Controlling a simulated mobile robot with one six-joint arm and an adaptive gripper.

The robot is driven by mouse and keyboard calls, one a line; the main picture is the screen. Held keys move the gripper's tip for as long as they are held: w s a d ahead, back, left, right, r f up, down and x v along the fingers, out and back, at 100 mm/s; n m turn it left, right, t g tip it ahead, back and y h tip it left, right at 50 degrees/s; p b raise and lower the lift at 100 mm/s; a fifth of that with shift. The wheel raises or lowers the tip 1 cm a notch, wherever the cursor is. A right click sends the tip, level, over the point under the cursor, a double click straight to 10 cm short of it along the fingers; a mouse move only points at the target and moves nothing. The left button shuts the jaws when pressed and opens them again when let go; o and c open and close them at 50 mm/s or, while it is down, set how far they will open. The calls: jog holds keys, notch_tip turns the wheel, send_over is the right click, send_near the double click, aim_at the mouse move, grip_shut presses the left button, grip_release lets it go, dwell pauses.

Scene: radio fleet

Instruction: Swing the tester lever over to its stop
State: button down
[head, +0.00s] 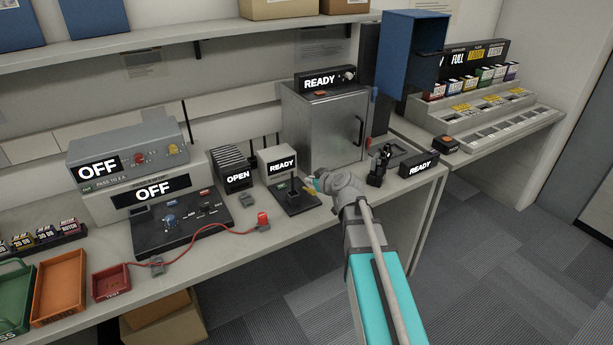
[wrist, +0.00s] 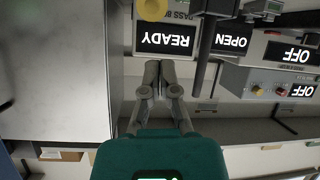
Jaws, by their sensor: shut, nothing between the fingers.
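The tester is a small white box (head: 276,162) with a READY display on a black base plate (head: 300,203). It also shows, upside down, in the wrist view (wrist: 168,40). A black lever (head: 294,184) stands up from the plate in front of the box. In the wrist view the lever (wrist: 206,55) is a dark bar right of my fingers. My gripper (head: 314,184) is shut and empty, just right of the lever in the head view. In the wrist view its fingertips (wrist: 161,66) lie together, with a visible gap to the lever.
A metal cabinet (head: 325,125) stands close behind my gripper and fills the wrist view's left side. A slotted OPEN unit (head: 235,165) is left of the tester, beyond it stacked OFF units (head: 130,150). A red cable (head: 210,232) crosses the bench front. A black fixture (head: 380,165) stands right.

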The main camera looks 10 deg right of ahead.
jog(key=s+d, duration=0.2)
jog(key=s, duration=0.4)
jog(key=shift+d+r, duration=0.2)
jog(key=shift+d, duration=0.05)
jog(key=s+a+m+g+h+p, duration=0.2)
jog(key=s+g+p, duration=0.3)
jog(key=s, duration=0.4)
jog(key=s+a+m+g+h+p, duration=0.2)
jog(key=s+m+g+p, duration=0.2)
jog(key=s, duration=0.5)
jog(key=g+p, duration=0.2)
jog(key=shift+a+r+g+h, duration=0.15)
jog(key=shift+a+g+h, duration=0.05)
jog(key=shift+g+h, duration=0.2)
jog(key=shift+w, duration=0.1)
